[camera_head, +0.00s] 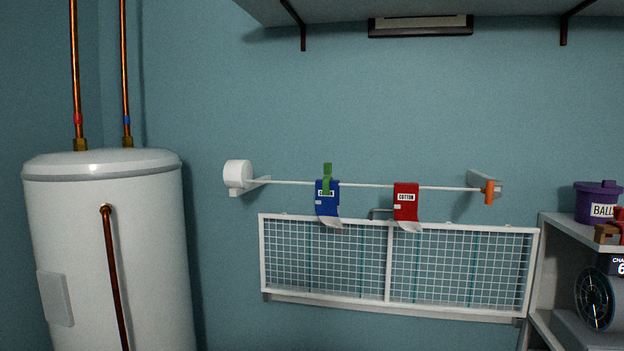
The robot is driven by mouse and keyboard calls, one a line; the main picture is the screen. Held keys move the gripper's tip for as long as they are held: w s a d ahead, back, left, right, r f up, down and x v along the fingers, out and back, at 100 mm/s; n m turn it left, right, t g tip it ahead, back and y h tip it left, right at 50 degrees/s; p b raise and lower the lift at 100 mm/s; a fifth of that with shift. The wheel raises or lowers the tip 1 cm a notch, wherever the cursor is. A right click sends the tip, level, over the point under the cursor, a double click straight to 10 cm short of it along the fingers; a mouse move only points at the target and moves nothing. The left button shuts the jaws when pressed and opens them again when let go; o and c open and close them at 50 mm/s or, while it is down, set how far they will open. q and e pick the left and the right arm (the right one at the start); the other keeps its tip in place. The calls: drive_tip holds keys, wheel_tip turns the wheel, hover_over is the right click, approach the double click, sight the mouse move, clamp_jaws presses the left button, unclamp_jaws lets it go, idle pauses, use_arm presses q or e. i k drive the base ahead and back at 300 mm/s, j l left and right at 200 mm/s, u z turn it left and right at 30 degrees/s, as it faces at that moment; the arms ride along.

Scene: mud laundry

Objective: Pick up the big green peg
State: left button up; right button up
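A green peg (327,171) stands upright on the thin white rail (365,185) on the wall, over a blue label (327,199). Its lower part overlaps the top of the blue label. An orange peg (489,192) hangs at the right end of the rail. I cannot judge from this view whether the green peg is the big one. Neither of my grippers is in view.
A red "COTTON" label (405,202) hangs on the rail. A white wire rack (390,307) is below. A white tank (110,240) with copper pipes stands left. A shelf unit (543,265) at right holds a purple pot (592,200). A high shelf (340,10) is above.

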sight(328, 166)
drive_tip(key=i+j, duration=0.15)
drive_tip(key=j, duration=0.2)
drive_tip(key=i+j, duration=0.35)
drive_tip(key=j, duration=0.3)
drive_tip(key=u, duration=0.05)
